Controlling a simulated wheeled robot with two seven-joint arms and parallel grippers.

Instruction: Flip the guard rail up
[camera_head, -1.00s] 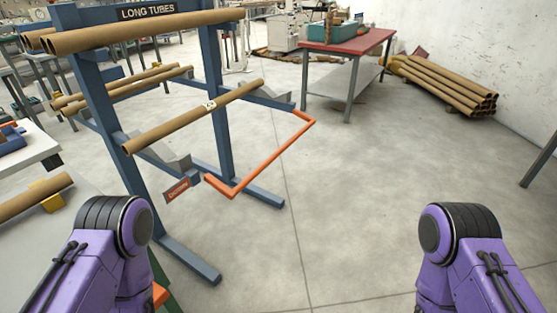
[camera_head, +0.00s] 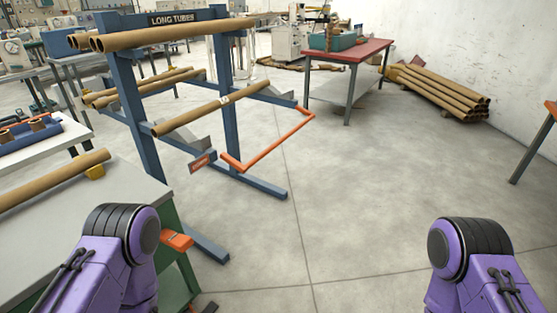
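The orange guard rail (camera_head: 276,144) is a U-shaped bar on the front of the blue tube rack (camera_head: 147,135). It is hinged low and sticks out forward from the rack's lower arms, lying roughly level in front of a single cardboard tube (camera_head: 211,109). A small orange label plate (camera_head: 202,162) hangs by its near end. My two purple arms show only at the bottom left and bottom right, well short of the rail. Neither gripper is in view.
A grey workbench (camera_head: 113,188) with a tube on it stands at the left, close to my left arm. A red-topped table (camera_head: 350,50) and stacked tubes (camera_head: 437,92) are at the back right. Open floor (camera_head: 370,190) lies in front and right of the rack.

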